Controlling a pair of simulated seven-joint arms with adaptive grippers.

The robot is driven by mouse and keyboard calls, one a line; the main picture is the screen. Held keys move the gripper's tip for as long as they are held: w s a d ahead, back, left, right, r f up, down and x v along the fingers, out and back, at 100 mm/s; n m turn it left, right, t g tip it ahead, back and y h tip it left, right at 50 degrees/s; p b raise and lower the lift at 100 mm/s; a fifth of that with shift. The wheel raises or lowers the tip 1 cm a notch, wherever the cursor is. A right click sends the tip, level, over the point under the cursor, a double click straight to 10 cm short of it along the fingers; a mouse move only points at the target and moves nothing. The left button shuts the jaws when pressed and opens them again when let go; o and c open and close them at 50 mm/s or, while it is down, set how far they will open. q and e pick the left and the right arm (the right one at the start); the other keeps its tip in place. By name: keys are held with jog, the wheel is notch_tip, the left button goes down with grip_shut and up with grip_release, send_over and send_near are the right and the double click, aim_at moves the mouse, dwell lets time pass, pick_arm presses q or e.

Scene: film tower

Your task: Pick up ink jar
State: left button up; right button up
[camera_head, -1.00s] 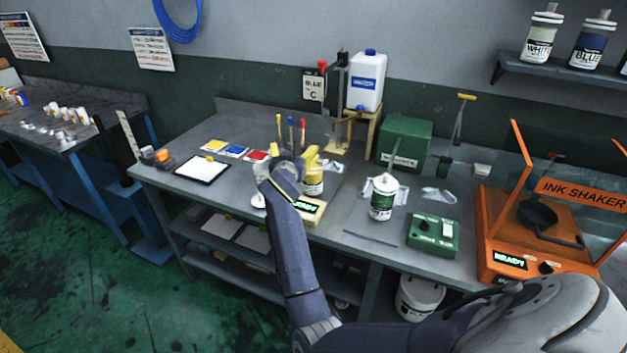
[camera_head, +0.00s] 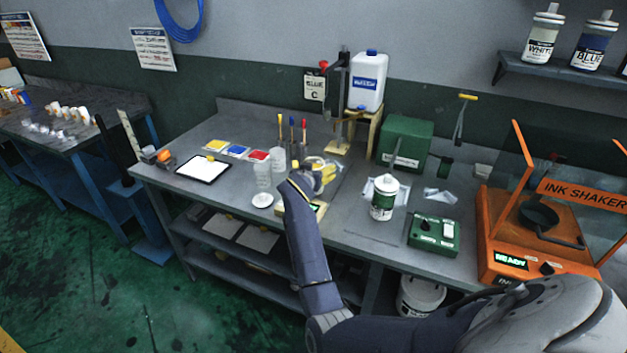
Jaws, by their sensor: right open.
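A white jar with a green label and a white cap (camera_head: 384,198) stands upright on the bench, right of the middle. Blue and white ink jars stand on the wall shelf: the white one (camera_head: 541,38) and the blue one (camera_head: 591,45). My right gripper (camera_head: 326,176) is open over the middle of the bench, left of the green-labelled jar and apart from it. It hides most of the small scale (camera_head: 318,208) below it. Whether a jar stands behind its yellow fingers I cannot tell. My left gripper is not in view.
Clear cups (camera_head: 263,176) and a white disc (camera_head: 262,200) are left of my gripper. A green device (camera_head: 434,232) and the orange ink shaker (camera_head: 512,258) stand to the right. A white jug (camera_head: 367,80) stands on a stand behind.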

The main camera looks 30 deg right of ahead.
jog(key=shift+r, duration=0.1)
jog(key=c, duration=1.6)
jog(key=shift+c, duration=0.2)
